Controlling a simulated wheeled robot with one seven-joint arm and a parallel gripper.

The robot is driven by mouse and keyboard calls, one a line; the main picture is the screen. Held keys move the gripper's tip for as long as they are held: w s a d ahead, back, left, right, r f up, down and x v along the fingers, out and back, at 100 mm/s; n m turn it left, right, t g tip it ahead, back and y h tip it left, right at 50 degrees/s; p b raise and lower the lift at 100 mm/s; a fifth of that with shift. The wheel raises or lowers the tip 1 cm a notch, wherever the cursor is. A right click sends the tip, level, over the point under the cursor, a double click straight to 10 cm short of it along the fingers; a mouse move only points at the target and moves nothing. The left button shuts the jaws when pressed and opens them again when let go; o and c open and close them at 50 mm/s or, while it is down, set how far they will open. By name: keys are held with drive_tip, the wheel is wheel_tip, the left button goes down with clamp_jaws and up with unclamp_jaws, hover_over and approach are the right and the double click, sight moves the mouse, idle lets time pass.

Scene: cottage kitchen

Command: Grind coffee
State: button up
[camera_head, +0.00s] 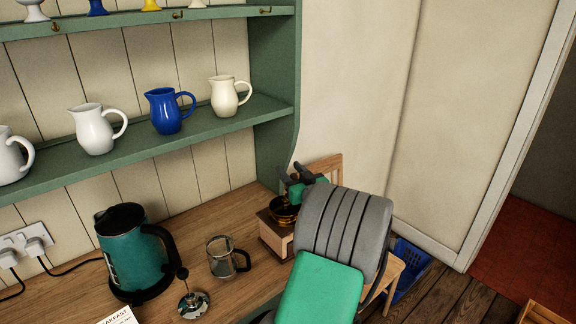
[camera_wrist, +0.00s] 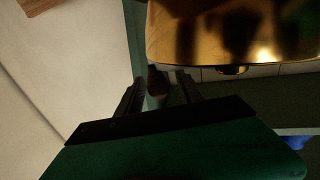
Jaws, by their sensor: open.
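The coffee grinder stands at the right end of the wooden counter in the head view, with a wooden body (camera_head: 275,236) and a brass bowl (camera_head: 284,212). My arm hides part of it. My gripper (camera_head: 296,172) is at the top of the grinder, above the bowl. In the wrist view the brass bowl (camera_wrist: 235,35) fills the upper right. My gripper (camera_wrist: 159,90) is open there, with a dark brown knob (camera_wrist: 157,82), apparently the crank's handle, between its two fingers. I cannot tell whether the fingers touch it.
A glass carafe (camera_head: 221,262), a plunger lid (camera_head: 193,304) and a teal kettle (camera_head: 133,255) stand on the counter (camera_head: 185,248) left of the grinder. A green shelf (camera_head: 205,132) with several jugs is above. A wall (camera_head: 350,100) is close behind the grinder. A blue crate (camera_head: 409,262) is on the floor.

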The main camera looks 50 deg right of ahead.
drive_tip(key=shift+w+d, duration=0.15)
drive_tip(key=shift+w, duration=0.2)
drive_tip(key=shift+c, duration=0.2)
clamp_jaws()
idle(1.0)
